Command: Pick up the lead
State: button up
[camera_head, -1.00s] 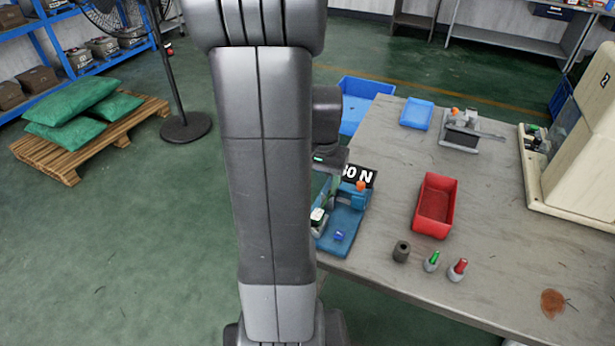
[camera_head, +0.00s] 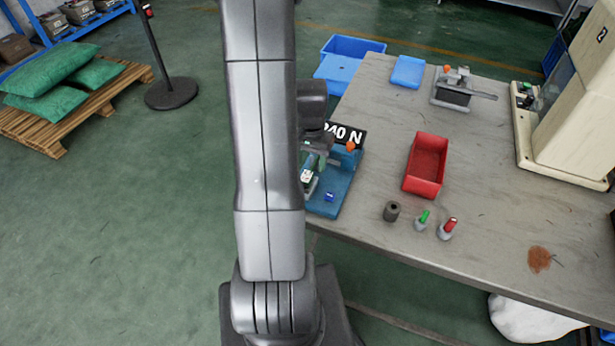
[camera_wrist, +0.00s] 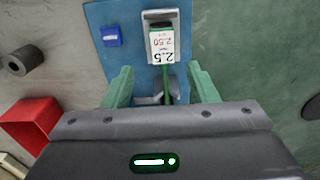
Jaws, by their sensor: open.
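The lead (camera_wrist: 168,90) shows in the wrist view as a thin green strand with a white label (camera_wrist: 163,45) reading 2.5 at its upper end. It lies over a blue fixture (camera_wrist: 187,8), with a metal part around its top. My gripper (camera_wrist: 161,84) is open; its two green fingers stand to the left and right of the lead, with gaps on both sides. The lead's lower end is hidden behind the gripper body. In the head view the blue fixture (camera_head: 338,185) is at the table's left edge, partly hidden by my arm.
A black 240 N sign (camera_head: 345,136) stands by the fixture, and a small blue block (camera_head: 329,197) lies on it. To the right are a grey cylinder (camera_head: 391,211), a green-topped piece (camera_head: 423,219), a red-topped piece (camera_head: 447,228) and a red bin (camera_head: 426,166). The table's front right is mostly clear.

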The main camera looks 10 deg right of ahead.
aim_at(308, 172)
jog(key=shift+w+a+f+p, duration=0.1)
jog(key=shift+a+f+p, duration=0.1)
jog(key=shift+f, duration=0.95)
jog(key=shift+a+f+p, duration=0.1)
jog(key=shift+f+p, duration=0.1)
jog(key=shift+f, duration=0.95)
grip_shut()
jog(key=shift+r, duration=0.2)
